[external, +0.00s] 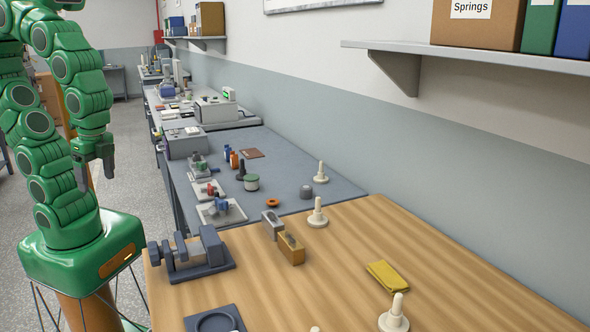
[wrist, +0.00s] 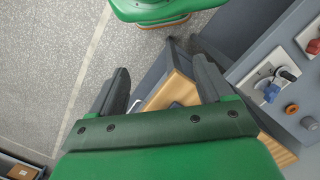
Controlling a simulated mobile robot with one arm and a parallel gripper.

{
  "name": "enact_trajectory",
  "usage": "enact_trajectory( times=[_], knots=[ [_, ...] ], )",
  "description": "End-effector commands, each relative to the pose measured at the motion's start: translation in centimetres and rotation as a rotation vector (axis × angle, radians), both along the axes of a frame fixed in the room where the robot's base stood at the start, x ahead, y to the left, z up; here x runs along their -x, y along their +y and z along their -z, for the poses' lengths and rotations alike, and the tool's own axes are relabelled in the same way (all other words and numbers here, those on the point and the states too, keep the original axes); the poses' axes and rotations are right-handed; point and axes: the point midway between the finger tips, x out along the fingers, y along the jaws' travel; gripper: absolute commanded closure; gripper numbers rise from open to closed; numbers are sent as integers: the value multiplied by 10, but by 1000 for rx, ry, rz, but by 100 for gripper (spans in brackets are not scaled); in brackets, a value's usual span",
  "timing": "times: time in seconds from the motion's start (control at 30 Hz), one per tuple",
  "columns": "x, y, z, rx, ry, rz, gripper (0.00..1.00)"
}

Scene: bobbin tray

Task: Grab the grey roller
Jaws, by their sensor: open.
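A small grey roller (external: 306,192) lies on the grey bench, near its border with the wooden bench, between an orange ring and a white peg. A small blue-grey piece that looks like the same roller (wrist: 308,122) shows at the right edge of the wrist view. My gripper (external: 94,174) hangs fingers down at the left, above the floor and well apart from the roller. In the wrist view my gripper (wrist: 160,78) has its fingers spread with nothing held between them.
The orange ring (external: 272,203) and white pegs on round bases (external: 318,214) stand near the roller. A dark vise (external: 190,256), a wooden block (external: 291,248) and a yellow cloth (external: 388,276) are on the wooden bench (external: 350,250). A shelf (external: 470,57) juts from the wall.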

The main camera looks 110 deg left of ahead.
Motion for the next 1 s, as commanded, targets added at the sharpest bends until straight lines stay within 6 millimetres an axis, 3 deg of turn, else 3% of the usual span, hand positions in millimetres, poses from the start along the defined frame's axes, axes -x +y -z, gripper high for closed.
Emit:
enact_trajectory(
  times=[0.27,0.47,0.7,1.0],
  knots=[
    [-8,4,3,-4,-10,8,20],
    [-56,31,16,-39,-86,78,20],
    [-124,89,36,-148,-179,230,20],
    [-193,177,58,-344,-225,473,20]
  ],
)
